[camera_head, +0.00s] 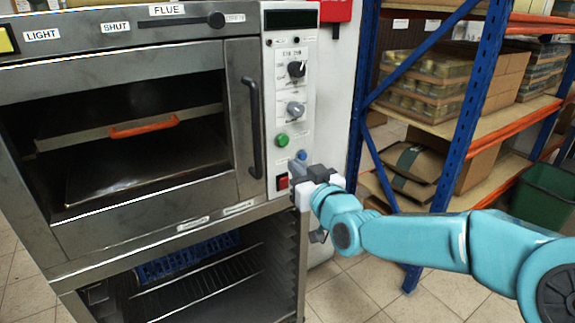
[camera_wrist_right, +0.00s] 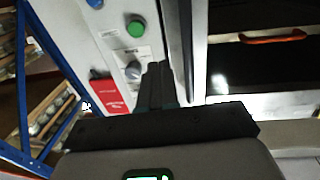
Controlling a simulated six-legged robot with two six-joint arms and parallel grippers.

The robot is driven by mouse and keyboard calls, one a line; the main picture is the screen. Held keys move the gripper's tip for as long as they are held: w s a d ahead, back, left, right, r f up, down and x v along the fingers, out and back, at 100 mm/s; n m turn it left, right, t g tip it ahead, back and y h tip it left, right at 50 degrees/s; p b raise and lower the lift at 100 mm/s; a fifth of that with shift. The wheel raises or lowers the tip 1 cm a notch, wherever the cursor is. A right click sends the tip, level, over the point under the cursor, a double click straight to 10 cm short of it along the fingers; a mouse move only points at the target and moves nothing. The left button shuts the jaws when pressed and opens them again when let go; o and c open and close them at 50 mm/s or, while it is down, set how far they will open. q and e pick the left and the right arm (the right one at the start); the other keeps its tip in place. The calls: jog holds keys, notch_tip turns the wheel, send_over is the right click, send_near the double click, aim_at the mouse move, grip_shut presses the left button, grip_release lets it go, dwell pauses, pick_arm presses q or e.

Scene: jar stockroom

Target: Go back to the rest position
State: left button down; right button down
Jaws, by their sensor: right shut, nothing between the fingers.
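My right gripper (camera_head: 303,165) is in front of the oven's control panel (camera_head: 290,92), close to its lower buttons. In the right wrist view its fingers (camera_wrist_right: 158,82) are together with nothing between them. A green button (camera_head: 282,140) sits just above it, and it also shows in the right wrist view (camera_wrist_right: 136,28). A blue button (camera_head: 302,155) and a red switch (camera_head: 282,183) are beside the fingers. I cannot tell whether the fingertips touch the panel. My left gripper is not in view.
The oven (camera_head: 130,140) fills the left, with a dark vertical handle (camera_head: 254,125) beside the panel and an orange-handled tray (camera_head: 145,127) inside. A blue-framed rack (camera_head: 480,75) with boxes and jars stands at the right. A green bin (camera_head: 545,195) is at the far right. Tiled floor shows below.

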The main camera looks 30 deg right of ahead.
jog(key=s, duration=0.2)
jog(key=shift+s, duration=0.35)
jog(key=s+a+f+n+g+y+p, duration=0.15)
jog(key=a+f+g+p, duration=0.35)
jog(key=f, duration=0.8)
jog(key=a+f+m+g+y+p, duration=0.1)
jog(key=a+f+g+y, duration=0.2)
jog(key=a+f, duration=0.7)
jog(key=s+a+f+g+p, duration=0.1)
jog(key=s+a+f+g, duration=0.2)
jog(key=s+f, duration=0.5)
jog(key=s+a+f+m+g+y+p, duration=0.1)
jog(key=s+a+f+g, duration=0.2)
jog(key=s, duration=1.1)
notch_tip(320, 180, down, 7)
jog(key=g, duration=0.3)
jog(key=shift+s+r+g, duration=0.2)
jog(key=shift+g, duration=0.1)
